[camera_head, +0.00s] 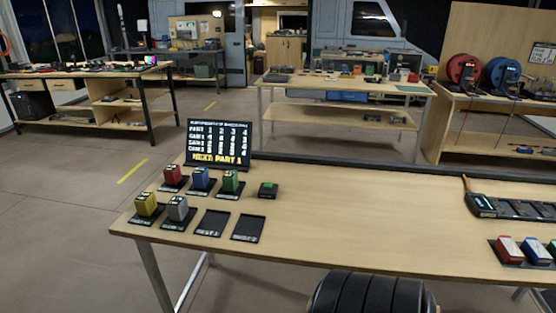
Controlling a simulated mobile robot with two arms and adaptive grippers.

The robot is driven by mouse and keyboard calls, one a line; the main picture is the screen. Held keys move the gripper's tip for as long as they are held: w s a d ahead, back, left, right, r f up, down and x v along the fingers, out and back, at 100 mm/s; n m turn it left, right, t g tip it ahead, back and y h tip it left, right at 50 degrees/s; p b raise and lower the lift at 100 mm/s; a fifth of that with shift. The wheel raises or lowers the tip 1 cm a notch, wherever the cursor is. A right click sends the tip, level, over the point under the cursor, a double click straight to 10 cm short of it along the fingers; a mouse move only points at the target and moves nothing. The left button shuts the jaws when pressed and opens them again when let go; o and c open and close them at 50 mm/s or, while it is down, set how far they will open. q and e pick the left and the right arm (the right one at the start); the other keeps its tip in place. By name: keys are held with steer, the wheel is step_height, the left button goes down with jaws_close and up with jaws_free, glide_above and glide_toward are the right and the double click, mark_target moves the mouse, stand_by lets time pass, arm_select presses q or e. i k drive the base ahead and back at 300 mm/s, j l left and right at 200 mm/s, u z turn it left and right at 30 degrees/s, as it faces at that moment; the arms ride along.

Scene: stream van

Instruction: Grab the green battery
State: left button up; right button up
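A green battery (230,182), a block with a dark and pale top, stands upright on a small black tray on the wooden table (335,225). It is at the right end of the back row, beside a blue battery (199,179) and a red battery (172,175). A yellow battery (146,205) and a grey battery (178,208) stand on trays in the front row. Neither of my grippers is in view.
Two empty black trays (210,222) (247,228) lie in the front row. A black sign (218,144) stands behind the batteries. A dark device (483,206) and more colored blocks (508,250) are at the right. The table's middle is clear.

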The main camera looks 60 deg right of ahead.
mark_target(231, 178)
steer(key=z, duration=1.7)
steer(key=i+j+z, duration=0.2)
steer(key=i, duration=0.05)
